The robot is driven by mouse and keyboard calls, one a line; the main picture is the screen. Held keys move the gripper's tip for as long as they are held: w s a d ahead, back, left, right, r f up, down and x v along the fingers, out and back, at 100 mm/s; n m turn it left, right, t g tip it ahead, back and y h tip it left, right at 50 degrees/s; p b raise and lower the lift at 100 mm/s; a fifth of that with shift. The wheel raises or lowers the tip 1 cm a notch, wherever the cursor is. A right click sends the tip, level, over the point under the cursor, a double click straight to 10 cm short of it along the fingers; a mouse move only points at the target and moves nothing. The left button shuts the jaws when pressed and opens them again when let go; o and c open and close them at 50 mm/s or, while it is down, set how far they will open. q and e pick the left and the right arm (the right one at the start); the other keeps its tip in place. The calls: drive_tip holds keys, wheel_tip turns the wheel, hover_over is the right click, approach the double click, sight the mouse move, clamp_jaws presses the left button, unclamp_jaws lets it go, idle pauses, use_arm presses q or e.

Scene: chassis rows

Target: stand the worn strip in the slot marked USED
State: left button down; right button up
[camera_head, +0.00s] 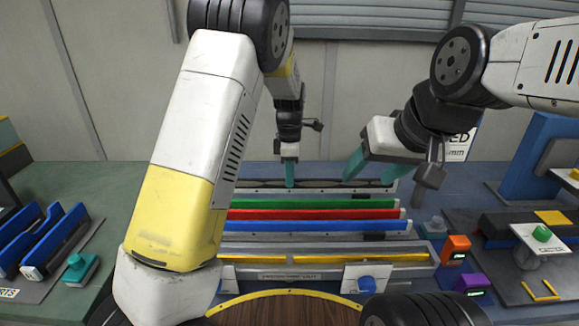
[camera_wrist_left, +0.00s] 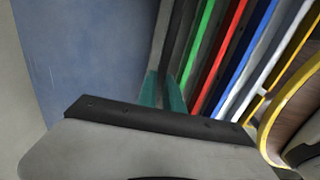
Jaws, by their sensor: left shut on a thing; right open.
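My left gripper (camera_head: 290,177) points down at the back of the rack of parallel strips. It is shut on a dark grey strip (camera_wrist_left: 162,45), which passes between its teal fingers (camera_wrist_left: 162,92) in the left wrist view. I cannot tell whether this strip is worn, or whether it is clear of its slot. My right gripper (camera_head: 371,170) is open and empty, above the right end of the rack. A white sign (camera_head: 461,146) behind it shows letters ending in "ED"; the rest is hidden by my right gripper.
Green (camera_head: 320,204), red (camera_head: 310,214) and blue (camera_head: 310,226) strips stand in front. Orange (camera_head: 456,249) and purple (camera_head: 472,285) blocks are at right. Blue parts (camera_head: 45,240) stand on a left tray. A yellow-edged curve (camera_head: 290,294) lies in front.

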sight(290, 189)
use_arm(q)
drive_tip(key=shift+f, duration=1.15)
idle(1.0)
drive_tip(key=shift+f, duration=1.05)
drive_tip(key=c, duration=1.4)
unclamp_jaws()
drive_tip(key=shift+r, duration=3.9)
